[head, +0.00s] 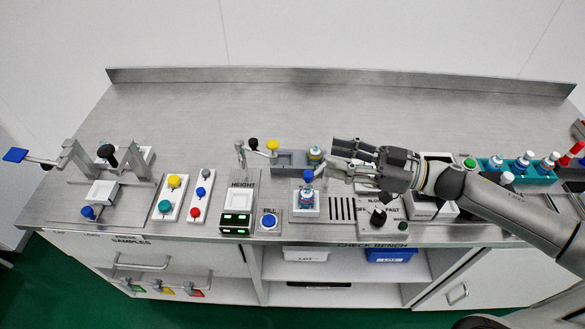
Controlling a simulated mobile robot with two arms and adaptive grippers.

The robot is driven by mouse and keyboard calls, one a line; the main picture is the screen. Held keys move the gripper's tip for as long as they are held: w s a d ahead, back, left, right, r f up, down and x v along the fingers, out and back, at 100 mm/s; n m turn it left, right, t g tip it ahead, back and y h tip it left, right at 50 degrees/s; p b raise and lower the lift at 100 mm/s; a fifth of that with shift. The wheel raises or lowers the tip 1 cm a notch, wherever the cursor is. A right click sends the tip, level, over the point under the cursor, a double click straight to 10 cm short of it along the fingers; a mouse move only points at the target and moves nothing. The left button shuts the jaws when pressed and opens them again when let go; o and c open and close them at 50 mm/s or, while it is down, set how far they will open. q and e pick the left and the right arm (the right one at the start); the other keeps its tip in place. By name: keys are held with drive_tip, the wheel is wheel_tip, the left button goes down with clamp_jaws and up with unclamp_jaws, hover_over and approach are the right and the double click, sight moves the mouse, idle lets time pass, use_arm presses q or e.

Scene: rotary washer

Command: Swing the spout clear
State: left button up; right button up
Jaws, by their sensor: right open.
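The spout is hard to single out. A slim metal post (240,155) stands behind the HEIGHT panel, with a black knob (253,144) and a yellow knob (272,145) to its right. A grey block (290,160) lies right of these. My left gripper is out of view.
A dial panel (378,217) lies under my right wrist. A teal rack (530,172) of bottles stands at the right. The back of the steel counter (200,105) is clear.

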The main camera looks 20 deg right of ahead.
sight(309, 173)
wheel_tip(309, 173, down, 8)
drive_tip(key=p+x, duration=0.2)
drive_tip(key=x, duration=0.1)
drive_tip(key=p+x, duration=0.1)
drive_tip(key=x, duration=0.1)
drive_tip(key=shift+a+r, duration=0.1)
drive_tip(key=shift+r, duration=0.25)
drive_tip(key=shift+x, duration=0.8)
drive_tip(key=shift+f, duration=0.15)
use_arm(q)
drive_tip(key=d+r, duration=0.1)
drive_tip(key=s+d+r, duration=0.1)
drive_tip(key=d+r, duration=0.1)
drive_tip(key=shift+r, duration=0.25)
use_arm(e)
clamp_jaws()
